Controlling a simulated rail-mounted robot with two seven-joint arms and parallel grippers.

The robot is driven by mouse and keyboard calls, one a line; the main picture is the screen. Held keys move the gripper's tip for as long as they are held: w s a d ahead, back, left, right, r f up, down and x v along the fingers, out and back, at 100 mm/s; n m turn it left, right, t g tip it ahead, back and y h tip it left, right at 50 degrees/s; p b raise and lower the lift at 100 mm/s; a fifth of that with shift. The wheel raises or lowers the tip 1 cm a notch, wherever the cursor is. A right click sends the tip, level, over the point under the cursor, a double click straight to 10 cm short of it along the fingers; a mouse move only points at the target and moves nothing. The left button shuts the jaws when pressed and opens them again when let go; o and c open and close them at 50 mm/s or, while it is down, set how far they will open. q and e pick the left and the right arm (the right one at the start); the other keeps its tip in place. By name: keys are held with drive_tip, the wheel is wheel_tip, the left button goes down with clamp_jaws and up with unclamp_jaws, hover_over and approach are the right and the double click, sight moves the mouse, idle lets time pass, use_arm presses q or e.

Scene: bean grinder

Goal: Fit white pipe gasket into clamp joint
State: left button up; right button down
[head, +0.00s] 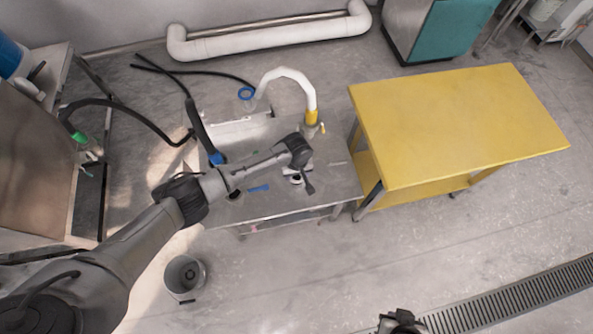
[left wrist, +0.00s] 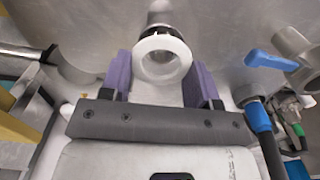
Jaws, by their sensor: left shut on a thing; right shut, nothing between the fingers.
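The white gasket (left wrist: 178,47), a round ring, sits between the purple fingers of my left gripper (left wrist: 160,72) in the left wrist view. The gripper is shut on it. A metal pipe end (left wrist: 159,10) shows directly behind the ring; I cannot tell whether the two touch. I cannot clearly make out a clamp on it. In the head view my left gripper (head: 299,172) is low over the steel table (head: 335,190), and my own wrist hides much of this spot. My right gripper (head: 400,321) is at the bottom edge, shut and empty, far from the table.
A blue-handled valve (left wrist: 272,61) and a hose with a blue collar (left wrist: 259,118) are close on the right in the left wrist view. A curved white pipe (head: 290,74) rises behind. A yellow table (head: 455,120) is clear at right. A bucket (head: 185,276) stands on the floor.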

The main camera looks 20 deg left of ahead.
use_arm(q)
drive_tip(key=shift+f, duration=0.35)
drive_tip(key=shift+f+b, duration=0.6)
drive_tip(key=shift+f, duration=0.2)
drive_tip(key=o, duration=1)
drive_tip(key=shift+r, duration=0.1)
drive_tip(key=shift+r+p, duration=2)
drive_tip(key=shift+r, duration=4.85)
